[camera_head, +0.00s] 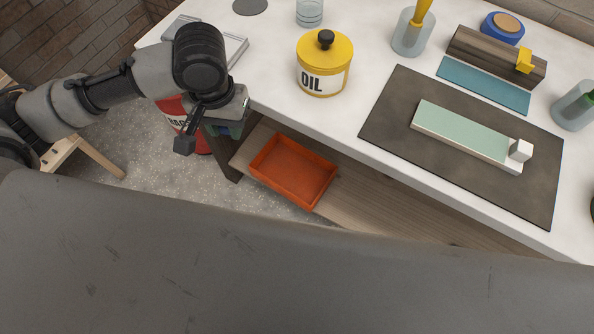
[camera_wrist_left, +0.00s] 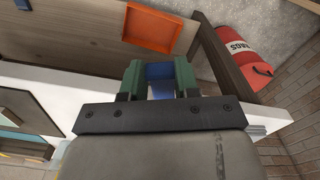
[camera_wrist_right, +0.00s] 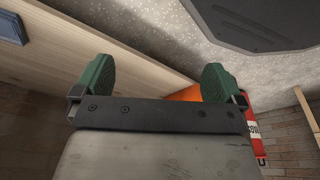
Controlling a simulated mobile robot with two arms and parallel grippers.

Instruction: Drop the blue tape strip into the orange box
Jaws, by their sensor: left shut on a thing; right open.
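The orange box (camera_head: 292,172) is an open, shallow, empty-looking tray on the wooden shelf below the white table. It also shows at the top of the left wrist view (camera_wrist_left: 152,31) and partly behind a finger in the right wrist view (camera_wrist_right: 186,94). My left gripper (camera_wrist_left: 158,78) is shut on the blue tape strip (camera_wrist_left: 160,73), held between its green fingers. In the head view this gripper (camera_head: 222,128) is near the table's front edge, left of the box. My right gripper (camera_wrist_right: 157,78) is open and empty, and outside the head view.
The table (camera_head: 275,100) carries a yellow oil tin (camera_head: 325,65) and a dark mat (camera_head: 390,105) with a pale green block (camera_head: 460,131). A red can (camera_head: 170,108) stands on the floor left of the shelf (camera_head: 390,205). Shelf space right of the box is clear.

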